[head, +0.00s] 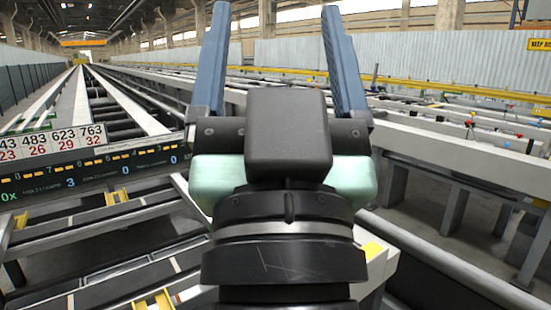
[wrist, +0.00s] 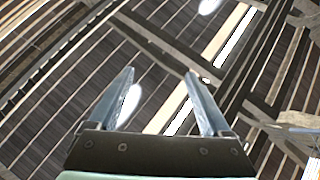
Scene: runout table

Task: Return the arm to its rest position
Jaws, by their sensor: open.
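My gripper (head: 277,60) stands large in the middle of the head view, its two blue fingers pointing up and spread wide apart. Nothing is between the fingers. In the wrist view my gripper (wrist: 160,95) also shows open and empty, with the roof beams and bright skylights behind it. My dark wrist and pale green gripper housing fill the lower middle of the head view and hide part of the runout table (head: 125,240) behind them.
A display panel with numbers (head: 90,160) stands at left. Long rails (head: 460,130) run along the right, with small red and blue items (head: 470,122) on them. A corrugated wall (head: 400,62) and a yellow sign (head: 540,44) are behind. The space around the fingers looks clear.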

